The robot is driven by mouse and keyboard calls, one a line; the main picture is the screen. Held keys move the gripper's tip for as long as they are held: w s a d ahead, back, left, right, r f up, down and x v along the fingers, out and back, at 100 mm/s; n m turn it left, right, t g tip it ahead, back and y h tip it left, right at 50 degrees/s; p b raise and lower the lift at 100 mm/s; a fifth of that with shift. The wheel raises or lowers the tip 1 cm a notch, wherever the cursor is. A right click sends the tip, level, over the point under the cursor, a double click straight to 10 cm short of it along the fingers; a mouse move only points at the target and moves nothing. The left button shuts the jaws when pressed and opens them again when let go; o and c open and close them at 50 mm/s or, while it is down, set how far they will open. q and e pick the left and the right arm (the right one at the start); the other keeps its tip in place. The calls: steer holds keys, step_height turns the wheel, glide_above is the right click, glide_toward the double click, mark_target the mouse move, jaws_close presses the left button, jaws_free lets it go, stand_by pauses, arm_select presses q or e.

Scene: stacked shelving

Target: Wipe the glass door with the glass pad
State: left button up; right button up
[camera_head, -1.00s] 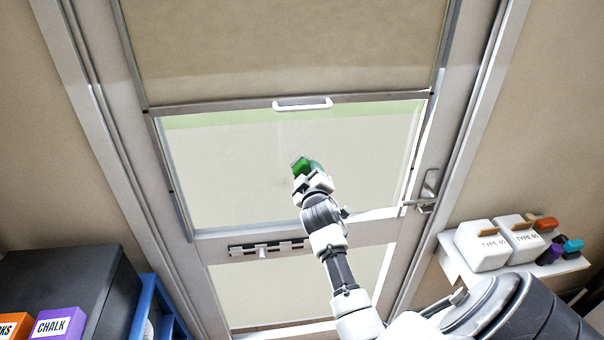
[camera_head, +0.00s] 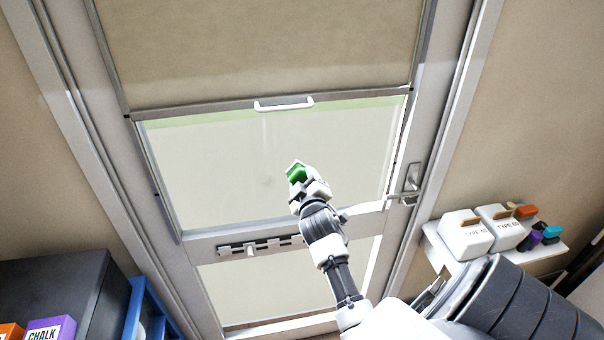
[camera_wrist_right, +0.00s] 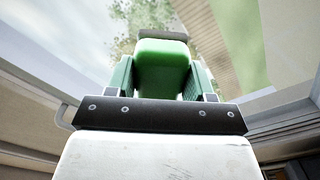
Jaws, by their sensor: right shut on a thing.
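The glass door (camera_head: 230,180) stands ahead, with a grey frame and a clear pane under a beige blind. A faint smudge shows on the pane left of my right gripper. My right gripper (camera_head: 302,180) is shut on the green glass pad (camera_head: 296,173) and holds it in front of the lower right part of the pane. In the right wrist view the green pad (camera_wrist_right: 162,68) sits between the two fingers, with a dark strip at its far end. I cannot tell whether the pad touches the glass. My left gripper is not in view.
A white handle (camera_head: 284,104) is on the blind's lower edge. A door lever (camera_head: 411,185) is on the right of the frame, and a latch bar (camera_head: 258,246) crosses below the pane. A shelf with white containers (camera_head: 465,235) is at right. A dark box (camera_head: 75,285) is at lower left.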

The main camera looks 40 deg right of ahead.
steer(key=shift+v, duration=0.85)
steer(key=shift+v, duration=1.55)
